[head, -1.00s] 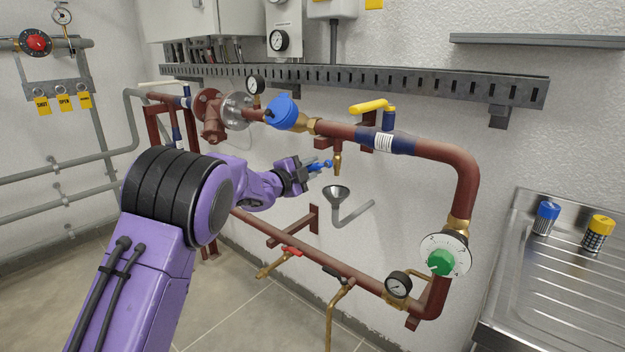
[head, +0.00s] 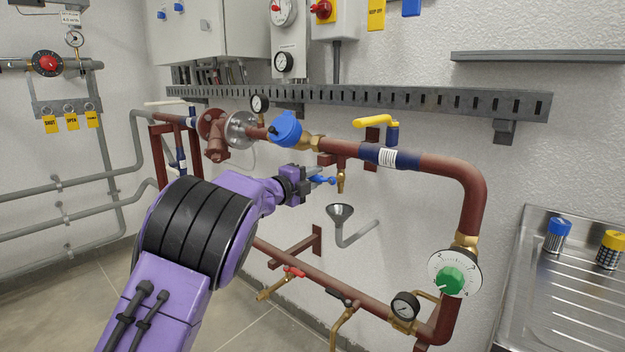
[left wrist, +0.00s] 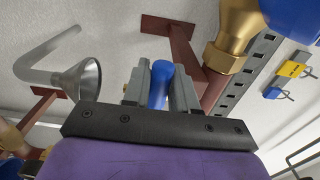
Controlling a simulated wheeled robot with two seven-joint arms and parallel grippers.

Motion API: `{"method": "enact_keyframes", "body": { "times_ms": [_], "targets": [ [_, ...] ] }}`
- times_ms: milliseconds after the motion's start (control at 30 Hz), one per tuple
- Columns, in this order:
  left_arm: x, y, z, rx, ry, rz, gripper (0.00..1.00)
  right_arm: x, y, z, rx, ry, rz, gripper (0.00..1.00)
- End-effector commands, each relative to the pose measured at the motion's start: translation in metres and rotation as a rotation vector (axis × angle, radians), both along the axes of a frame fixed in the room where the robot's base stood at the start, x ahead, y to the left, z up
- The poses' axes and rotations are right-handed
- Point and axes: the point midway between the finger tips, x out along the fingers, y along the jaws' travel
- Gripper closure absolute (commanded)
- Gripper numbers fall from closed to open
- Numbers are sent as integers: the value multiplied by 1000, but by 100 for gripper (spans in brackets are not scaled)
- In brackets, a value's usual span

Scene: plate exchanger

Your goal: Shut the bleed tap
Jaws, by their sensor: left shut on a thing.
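The bleed tap (head: 341,182) is a small brass tap that hangs from the upper red-brown pipe, above a metal funnel (head: 340,211). Its blue lever (head: 323,180) sticks out sideways to the left in the head view. My left gripper (head: 306,184) is shut on the blue lever. In the left wrist view the blue lever (left wrist: 160,84) stands between the two grey fingers of my left gripper (left wrist: 161,88). The tap's body cannot be made out there. My right gripper is not in view.
A blue-capped fitting (head: 286,129) and a yellow-handled valve (head: 376,122) sit on the upper pipe (head: 440,168). The lower pipe (head: 325,283) carries a red-handled tap (head: 293,271) and a gauge (head: 405,306). A steel sink (head: 570,295) stands at right.

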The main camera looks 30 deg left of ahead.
Motion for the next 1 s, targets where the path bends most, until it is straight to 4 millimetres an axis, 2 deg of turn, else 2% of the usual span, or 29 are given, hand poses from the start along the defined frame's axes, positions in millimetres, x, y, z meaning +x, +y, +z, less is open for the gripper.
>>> {"method": "enact_keyframes", "body": {
  "times_ms": [200, 233, 267, 300, 767, 867, 1000],
  "targets": [
    [0, 0, 1, 4, -2, 1, 100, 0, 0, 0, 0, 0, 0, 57],
    [0, 0, 1, 4, -2, 1, 64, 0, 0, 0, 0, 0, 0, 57],
    [0, 0, 1, 3, -1, 1, 54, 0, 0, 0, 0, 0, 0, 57],
    [0, 0, 1, 3, -2, 1, 52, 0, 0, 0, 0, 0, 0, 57],
    [0, 0, 4, -16, -4, 0, 52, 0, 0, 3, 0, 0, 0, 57],
    [0, 1, 2, -121, 14, 1, 52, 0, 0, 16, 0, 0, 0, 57],
    [-1, -3, -12, -461, 69, 2, 52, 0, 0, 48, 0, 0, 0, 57]
  ]
}}
